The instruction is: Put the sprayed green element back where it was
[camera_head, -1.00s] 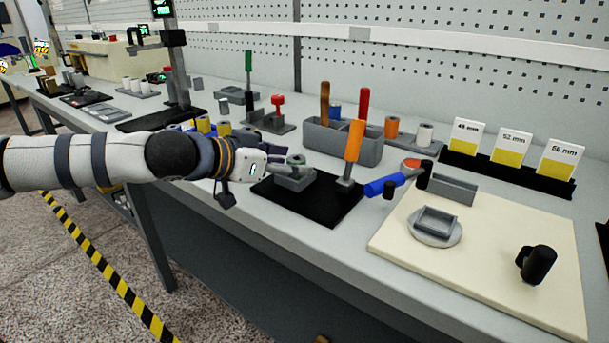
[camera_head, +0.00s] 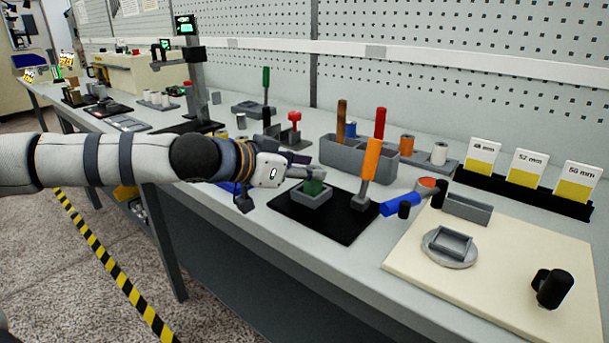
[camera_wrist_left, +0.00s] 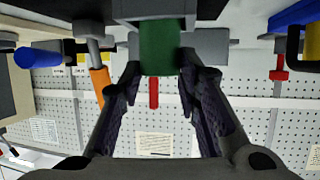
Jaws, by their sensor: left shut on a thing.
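The green element (camera_head: 313,187) is a small dark green cylinder at the grey square holder (camera_head: 312,198) on the black mat (camera_head: 342,228). My left gripper (camera_head: 309,178) reaches in from the left and is shut on the element. In the left wrist view the green element (camera_wrist_left: 159,48) lies between the two dark fingers (camera_wrist_left: 160,74), its far end at the grey holder (camera_wrist_left: 150,8). I cannot tell whether it is fully seated there. Part of it is hidden by the fingers in the head view. My right gripper is not in view.
An orange-handled tool (camera_head: 371,160) stands on the mat just right of the holder. Behind is a grey box (camera_head: 345,157) with upright handles. A blue cylinder (camera_head: 400,204) and a cream board (camera_head: 500,275) lie to the right. The mat's front part is clear.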

